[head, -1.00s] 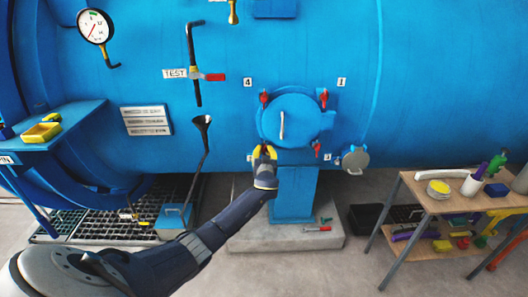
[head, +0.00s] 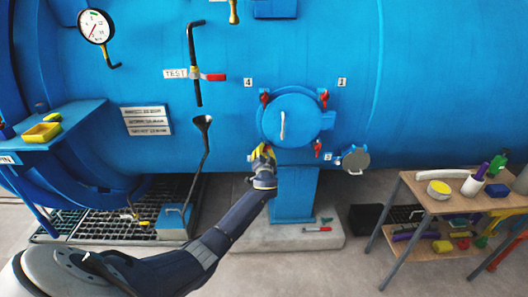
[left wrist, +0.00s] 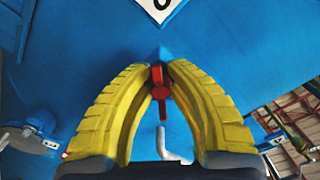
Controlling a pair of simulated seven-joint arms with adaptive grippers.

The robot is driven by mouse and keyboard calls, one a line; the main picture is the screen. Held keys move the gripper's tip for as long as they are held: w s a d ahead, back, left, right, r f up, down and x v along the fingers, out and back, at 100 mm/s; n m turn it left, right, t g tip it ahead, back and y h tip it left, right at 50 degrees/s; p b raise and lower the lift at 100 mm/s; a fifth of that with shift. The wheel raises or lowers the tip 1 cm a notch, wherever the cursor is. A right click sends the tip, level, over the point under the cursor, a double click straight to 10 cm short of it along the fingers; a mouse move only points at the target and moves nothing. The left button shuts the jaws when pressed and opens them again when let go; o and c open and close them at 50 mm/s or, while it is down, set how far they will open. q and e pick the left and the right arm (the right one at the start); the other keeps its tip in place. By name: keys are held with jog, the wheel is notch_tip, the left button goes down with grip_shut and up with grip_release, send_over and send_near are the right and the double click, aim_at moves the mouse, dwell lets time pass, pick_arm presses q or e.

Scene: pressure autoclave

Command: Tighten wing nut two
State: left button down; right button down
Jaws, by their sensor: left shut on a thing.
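The round blue door (head: 290,115) on the large blue vessel has red wing nuts around its rim. They show at its upper left (head: 265,98), upper right (head: 323,98) and lower right (head: 317,147). My left gripper (head: 262,152), with yellow fingers, is at the door's lower left edge. In the left wrist view the fingers (left wrist: 160,85) straddle a red wing nut (left wrist: 163,98) and are shut on it. In the head view the gripper hides this nut. Its number plate (left wrist: 160,8) is cut off by the frame's top edge. My right gripper is not in view.
A blue pedestal (head: 293,195) stands below. A wooden table (head: 450,203) with loose items is at the right, a blue shelf (head: 75,125) at the left.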

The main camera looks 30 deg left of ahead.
pick_arm(q)
jog(key=m, duration=0.3)
jog(key=shift+a+m, duration=0.1)
jog(key=shift+m, duration=0.3)
jog(key=m, duration=0.3)
jog(key=shift+r+m, duration=0.2)
jog(key=shift+m, duration=0.1)
jog(key=m, duration=0.6)
jog(key=shift+r, duration=0.2)
jog(key=m, duration=0.7)
jog(key=shift+r+m, duration=0.1)
jog(key=shift+m, duration=0.2)
jog(key=m, duration=0.3)
jog(key=shift+r+m, duration=0.1)
jog(key=shift+m, duration=0.2)
jog(key=shift+w+d+m, duration=0.1)
jog(key=shift+d+m, duration=0.1)
jog(key=shift+m, duration=1.6)
